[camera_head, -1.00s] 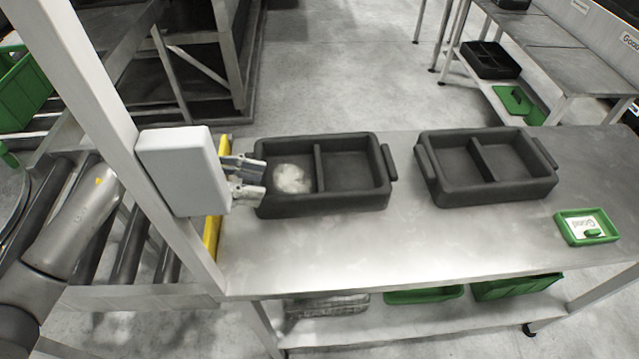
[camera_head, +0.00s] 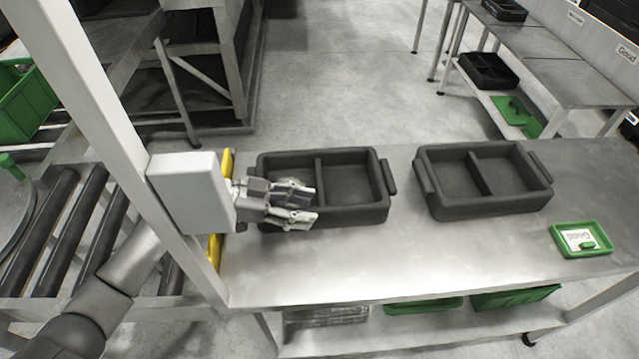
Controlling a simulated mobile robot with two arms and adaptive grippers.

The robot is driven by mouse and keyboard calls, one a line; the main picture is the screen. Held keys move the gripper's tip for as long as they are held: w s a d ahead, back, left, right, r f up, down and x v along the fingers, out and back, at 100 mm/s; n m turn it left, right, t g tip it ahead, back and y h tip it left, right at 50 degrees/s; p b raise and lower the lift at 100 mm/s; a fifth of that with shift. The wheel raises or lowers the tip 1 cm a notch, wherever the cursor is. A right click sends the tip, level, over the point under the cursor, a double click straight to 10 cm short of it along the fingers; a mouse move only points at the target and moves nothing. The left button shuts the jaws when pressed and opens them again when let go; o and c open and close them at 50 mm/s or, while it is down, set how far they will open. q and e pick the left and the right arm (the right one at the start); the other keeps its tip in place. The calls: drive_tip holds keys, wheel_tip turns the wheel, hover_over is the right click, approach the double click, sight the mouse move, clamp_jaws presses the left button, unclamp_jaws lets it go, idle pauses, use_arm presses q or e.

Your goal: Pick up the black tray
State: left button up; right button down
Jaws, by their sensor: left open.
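Two black two-compartment trays with side handles stand on the steel table. The left black tray (camera_head: 352,182) is at the middle of the view, and the right black tray (camera_head: 483,178) stands apart to its right. My right gripper is not in view.
The grey box (camera_head: 191,193) on the white post (camera_head: 112,130) stands close to my left arm. A small green tray (camera_head: 581,240) with a label lies at the table's right. The steel table (camera_head: 420,255) is clear in front. Rollers (camera_head: 85,235) lie at left.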

use_arm(q)
drive_tip(key=shift+d+f, duration=0.15)
drive_tip(key=shift+d, duration=0.2)
drive_tip(key=shift+a, duration=0.1)
drive_tip(key=shift+c, duration=0.3)
clamp_jaws()
drive_tip(key=shift+w, duration=0.1)
